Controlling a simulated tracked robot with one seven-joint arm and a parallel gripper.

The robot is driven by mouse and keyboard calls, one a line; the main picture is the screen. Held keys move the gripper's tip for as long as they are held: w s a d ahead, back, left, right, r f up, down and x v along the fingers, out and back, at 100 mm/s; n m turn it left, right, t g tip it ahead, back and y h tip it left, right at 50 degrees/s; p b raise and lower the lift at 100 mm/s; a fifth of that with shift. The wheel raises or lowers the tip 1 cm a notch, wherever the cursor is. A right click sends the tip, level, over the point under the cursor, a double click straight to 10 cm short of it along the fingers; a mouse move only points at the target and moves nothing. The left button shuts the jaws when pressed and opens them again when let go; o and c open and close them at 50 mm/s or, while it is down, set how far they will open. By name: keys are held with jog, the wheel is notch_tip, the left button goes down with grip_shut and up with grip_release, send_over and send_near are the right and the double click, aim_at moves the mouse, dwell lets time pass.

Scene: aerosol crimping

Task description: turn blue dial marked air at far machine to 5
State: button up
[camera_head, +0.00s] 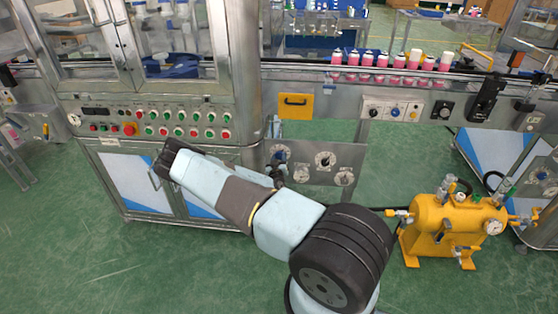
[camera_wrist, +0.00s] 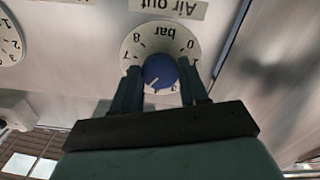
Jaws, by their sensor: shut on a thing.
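The blue dial (camera_wrist: 160,71) sits on a round white scale plate (camera_wrist: 136,46) marked in bar. It appears upside down in the wrist view, under an "Air out" label (camera_wrist: 170,8). My gripper (camera_wrist: 160,88) is shut on the dial, with one finger at each side. The white pointer line on the dial points to the lower left in the wrist view. The 0, 8 and 7 are readable; the numbers at the pointer are hidden by my gripper. In the head view, the blue dial (camera_head: 279,152) shows at the left of a grey panel, beside my wrist.
Other dials, one black (camera_head: 325,159) and one white (camera_head: 344,178), sit on the same panel (camera_head: 350,154). A machine cabinet (camera_head: 125,180) stands left. A yellow tank (camera_head: 436,226) stands right. A conveyor with pink cans (camera_head: 382,62) runs above.

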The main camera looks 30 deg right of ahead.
jog(key=shift+a, duration=0.1)
jog(key=o, duration=1.1)
jog(key=shift+c, duration=0.2)
jog(key=v, duration=1.3)
jog(key=shift+s+a, duration=0.25)
jog(key=shift+s, duration=0.05)
